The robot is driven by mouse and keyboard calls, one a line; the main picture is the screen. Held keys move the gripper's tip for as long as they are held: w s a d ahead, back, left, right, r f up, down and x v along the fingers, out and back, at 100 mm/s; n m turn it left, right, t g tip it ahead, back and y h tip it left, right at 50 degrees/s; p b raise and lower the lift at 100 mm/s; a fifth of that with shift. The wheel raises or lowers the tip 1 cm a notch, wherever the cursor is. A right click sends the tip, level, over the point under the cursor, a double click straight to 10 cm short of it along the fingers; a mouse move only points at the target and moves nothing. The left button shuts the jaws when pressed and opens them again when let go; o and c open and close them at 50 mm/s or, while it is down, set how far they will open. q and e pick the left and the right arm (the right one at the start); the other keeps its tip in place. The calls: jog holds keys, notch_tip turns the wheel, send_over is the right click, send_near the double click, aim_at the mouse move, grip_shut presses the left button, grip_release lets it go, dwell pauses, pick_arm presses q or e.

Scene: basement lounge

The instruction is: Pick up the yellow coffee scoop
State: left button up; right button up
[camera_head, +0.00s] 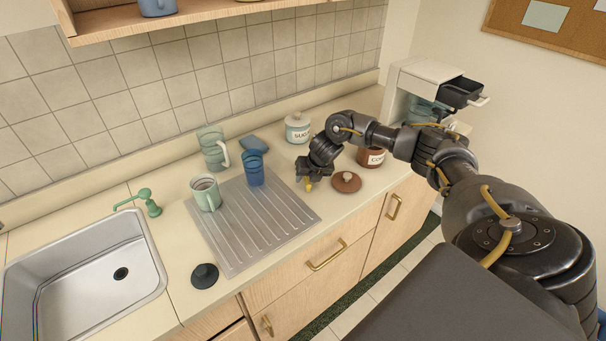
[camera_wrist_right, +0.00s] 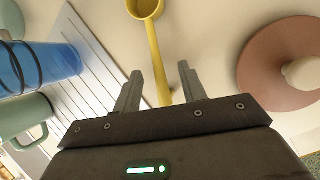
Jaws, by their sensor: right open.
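The yellow coffee scoop (camera_wrist_right: 155,50) lies on the counter in the right wrist view, its round cup at the top and its handle running down between my fingers. In the head view only a small yellow bit (camera_head: 309,186) of it shows below my right gripper (camera_head: 308,178). My right gripper (camera_wrist_right: 158,85) is open, with one finger on each side of the handle. I see a gap on both sides, and cannot tell the height of the fingertips above the counter. My left gripper is not in view.
A brown lid (camera_head: 346,182) lies close right of the gripper. The ribbed drainer (camera_head: 260,220) holds a blue cup (camera_head: 253,170) and a green mug (camera_head: 206,193) to the left. Behind stand a sugar jar (camera_head: 298,128) and a brown coffee jar (camera_head: 371,157).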

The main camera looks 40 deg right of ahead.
jog(key=shift+c, duration=0.2)
grip_shut()
jog(key=shift+r, duration=0.1)
jog(key=shift+r+b, duration=0.45)
jog(key=shift+r, duration=0.05)
jog(key=s+a+r+p, duration=0.1)
jog(key=s+a+r, duration=0.6)
jog(key=s+r, duration=0.5)
jog(key=shift+a+p, duration=0.2)
jog(key=shift+p, duration=0.2)
